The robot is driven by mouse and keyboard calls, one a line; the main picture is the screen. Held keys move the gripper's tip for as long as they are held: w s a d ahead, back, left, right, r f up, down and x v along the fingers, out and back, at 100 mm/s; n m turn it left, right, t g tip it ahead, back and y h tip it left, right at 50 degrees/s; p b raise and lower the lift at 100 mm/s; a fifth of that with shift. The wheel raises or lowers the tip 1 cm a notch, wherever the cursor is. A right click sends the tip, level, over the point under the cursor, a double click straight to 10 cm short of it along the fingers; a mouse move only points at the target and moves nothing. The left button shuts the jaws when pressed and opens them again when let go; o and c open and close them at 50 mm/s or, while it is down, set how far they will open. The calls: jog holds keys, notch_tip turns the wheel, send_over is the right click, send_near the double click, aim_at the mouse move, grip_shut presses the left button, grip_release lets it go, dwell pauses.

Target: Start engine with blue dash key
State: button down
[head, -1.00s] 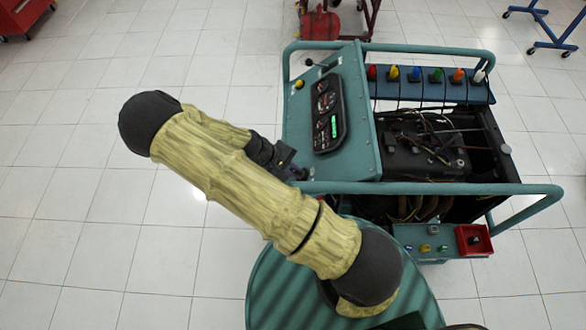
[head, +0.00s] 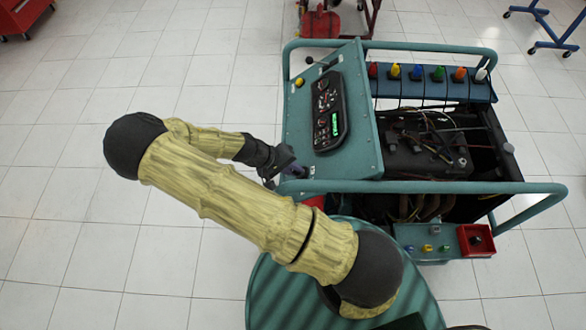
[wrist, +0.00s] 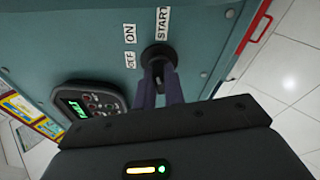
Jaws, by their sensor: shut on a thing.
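The dash panel (head: 345,85) is teal, with a round black key switch (wrist: 159,58) near its lower edge. White labels around the switch read OFF, ON and START. My gripper (wrist: 162,82) is at this switch, with its two dark purple fingers shut on the key in it. The fingers and socket hide most of the key, so its colour and exact angle cannot be told. In the head view my gripper (head: 293,171) is at the dash panel's lower left corner.
A gauge cluster (head: 328,112) with a lit green display sits on the dash. Teal rails (head: 430,187) frame the open engine (head: 425,150). A row of coloured knobs, including a blue knob (head: 416,73), stands behind. A red tray (head: 476,240) is at right.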

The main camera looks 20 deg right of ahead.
jog(key=shift+m, duration=0.5)
jog(key=c, duration=1.5)
grip_release()
jog(key=shift+a+r, duration=0.1)
jog(key=b+v, duration=0.3)
jog(key=v, duration=1.4)
jog(key=shift+a, duration=0.15)
